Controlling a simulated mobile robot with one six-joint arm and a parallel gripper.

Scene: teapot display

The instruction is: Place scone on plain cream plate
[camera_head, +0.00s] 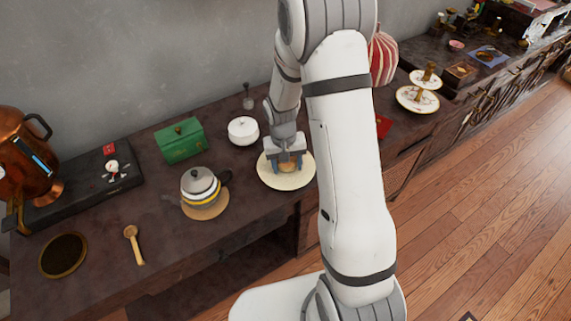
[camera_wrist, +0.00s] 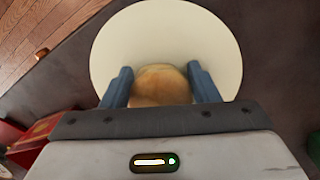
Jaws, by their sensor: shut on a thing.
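The scone (camera_wrist: 160,86) is golden brown and sits between the two blue-grey fingers of my gripper (camera_wrist: 161,88) in the wrist view. In the head view my gripper (camera_head: 287,164) points down over the plain cream plate (camera_head: 270,178), with the scone (camera_head: 287,167) partly hidden between its fingers. The gripper is shut on the scone. The cream plate (camera_wrist: 120,45) lies beneath and beyond the scone in the wrist view. I cannot tell whether the scone touches the plate.
A white lidded pot (camera_head: 243,130) and a green box (camera_head: 180,140) stand left of the plate. A grey-lidded pot (camera_head: 200,183) stands on a round mat (camera_head: 206,211) nearer the front. A wooden spoon (camera_head: 133,244) lies farther left. A tiered stand (camera_head: 418,99) is at the right.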

